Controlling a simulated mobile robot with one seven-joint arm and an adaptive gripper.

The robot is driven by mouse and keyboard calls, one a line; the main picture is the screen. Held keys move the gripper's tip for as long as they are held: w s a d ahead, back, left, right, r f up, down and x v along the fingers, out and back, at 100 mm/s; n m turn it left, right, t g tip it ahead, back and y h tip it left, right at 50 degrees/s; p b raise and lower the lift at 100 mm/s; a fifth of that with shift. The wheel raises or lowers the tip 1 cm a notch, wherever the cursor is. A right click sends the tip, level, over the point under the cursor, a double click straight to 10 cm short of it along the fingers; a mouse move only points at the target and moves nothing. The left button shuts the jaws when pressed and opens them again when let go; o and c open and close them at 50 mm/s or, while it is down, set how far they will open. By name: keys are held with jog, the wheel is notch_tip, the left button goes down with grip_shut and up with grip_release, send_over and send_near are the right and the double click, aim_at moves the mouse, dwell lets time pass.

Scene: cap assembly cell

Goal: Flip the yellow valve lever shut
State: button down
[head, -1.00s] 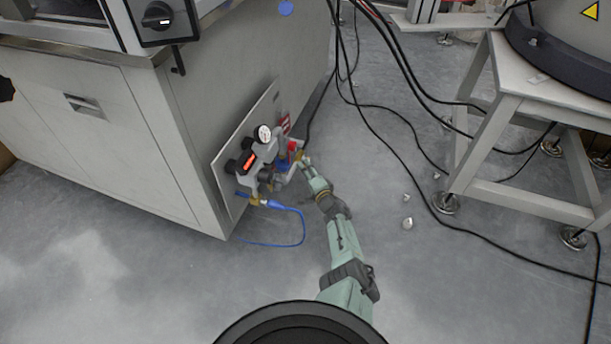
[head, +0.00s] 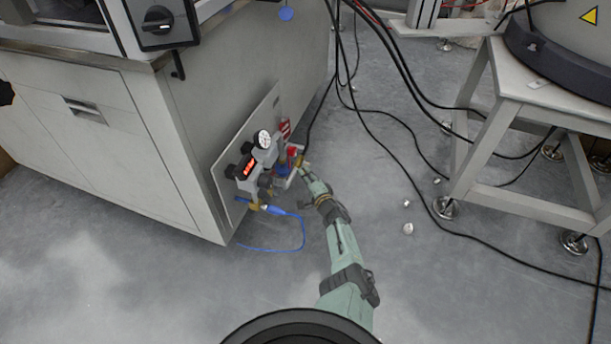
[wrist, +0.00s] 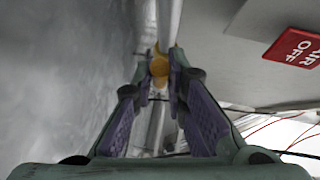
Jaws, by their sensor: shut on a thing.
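The yellow valve lever (wrist: 159,66) is between the tips of my gripper (wrist: 158,84) in the wrist view, and the purple-padded fingers are closed in on it. In the head view my gripper (head: 303,168) reaches the right side of the air-supply unit on the cabinet's side panel. A small yellow piece of the lever (head: 299,161) shows at the fingertips there. The fingers cover most of the lever, so its exact angle is hard to tell. A grey pipe runs behind it in the wrist view.
The unit carries a round gauge (head: 262,139), a red display (head: 249,166) and a blue hose (head: 303,232). A red AIR OFF sign (wrist: 294,47) is on the panel. A white stand (head: 478,150) and black cables are to the right. Small metal pieces lie on the floor.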

jog(key=shift+r, duration=0.1)
jog(key=r+m+g+p, duration=0.1)
jog(key=p, duration=0.4)
jog(key=shift+w+r+g, duration=0.1)
jog(key=shift+r+g, duration=0.3)
jog(key=shift+w+d+r+m+g+p, duration=0.1)
jog(key=shift+r+m+g+p, duration=0.05)
jog(key=shift+m+g+p, duration=0.35)
jog(key=shift+w+r+m+g+p, duration=0.1)
jog(key=shift+m+g+p, duration=0.3)
jog(key=shift+g+p, duration=0.15)
jog(key=shift+r+g, duration=0.1)
jog(key=shift+g, duration=0.15)
jog(key=c, duration=1.6)
grip_release()
jog(key=shift+w+d+r, duration=0.1)
jog(key=shift+w+d, duration=0.05)
